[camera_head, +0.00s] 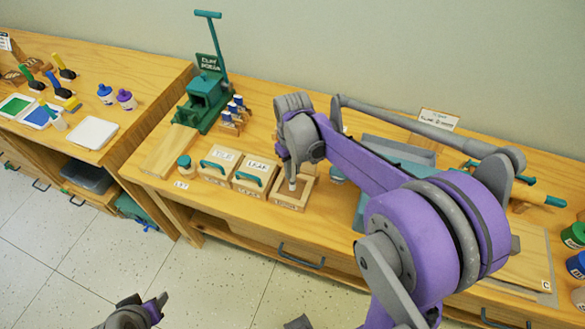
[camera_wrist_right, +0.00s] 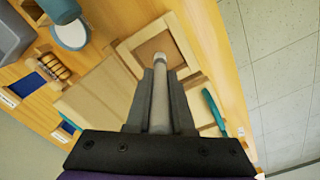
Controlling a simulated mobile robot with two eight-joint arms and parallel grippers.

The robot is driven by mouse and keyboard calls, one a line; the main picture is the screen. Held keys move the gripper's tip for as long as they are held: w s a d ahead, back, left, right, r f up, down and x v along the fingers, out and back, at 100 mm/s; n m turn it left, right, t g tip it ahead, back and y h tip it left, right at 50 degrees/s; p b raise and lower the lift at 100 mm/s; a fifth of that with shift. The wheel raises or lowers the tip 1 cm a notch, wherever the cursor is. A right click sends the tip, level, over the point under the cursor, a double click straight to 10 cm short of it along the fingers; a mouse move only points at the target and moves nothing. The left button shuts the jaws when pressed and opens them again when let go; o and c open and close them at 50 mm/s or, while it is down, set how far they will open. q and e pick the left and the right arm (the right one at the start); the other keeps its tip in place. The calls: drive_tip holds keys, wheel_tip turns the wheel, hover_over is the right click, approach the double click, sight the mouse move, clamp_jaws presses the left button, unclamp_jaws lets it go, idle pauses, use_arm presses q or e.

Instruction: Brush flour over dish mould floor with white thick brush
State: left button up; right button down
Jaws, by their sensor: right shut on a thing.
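The dish mould (camera_head: 291,203) is an open square wooden frame near the table's front edge, right of the LEAF mould. In the right wrist view its frame (camera_wrist_right: 128,52) surrounds a brown floor (camera_wrist_right: 152,47). My right gripper (camera_wrist_right: 160,80) is shut on the brush (camera_wrist_right: 160,95), a grey rod with a pale tip. The brush points down into the mould, and its tip (camera_head: 292,184) shows over the floor. I cannot tell whether it touches. Flour on the floor cannot be made out. Part of my left arm (camera_head: 135,312) shows at the bottom; its jaws are unclear.
The LEAF mould (camera_head: 256,177) and another lidded mould (camera_head: 216,167) stand left of the dish mould, with teal handles. A teal press (camera_head: 205,98) is at the back left. A teal-handled roller lies at the right.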

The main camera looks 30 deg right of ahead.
drive_tip(key=shift+f+b, duration=0.3)
drive_tip(key=shift+f, duration=0.2)
drive_tip(key=shift+w+a+r, duration=0.1)
drive_tip(key=shift+w+a, duration=0.1)
idle(0.4)
drive_tip(key=shift+w+a, duration=0.3)
drive_tip(key=shift+a, duration=0.05)
drive_tip(key=shift+s+d, duration=0.45)
idle(0.5)
drive_tip(key=shift+s+d, duration=0.2)
drive_tip(key=shift+s, duration=0.05)
drive_tip(key=shift+s+d, duration=0.1)
drive_tip(key=shift+s+d, duration=0.2)
drive_tip(key=shift+s, duration=0.05)
drive_tip(key=shift+w+a, duration=0.1)
drive_tip(key=shift+w, duration=0.05)
idle(0.3)
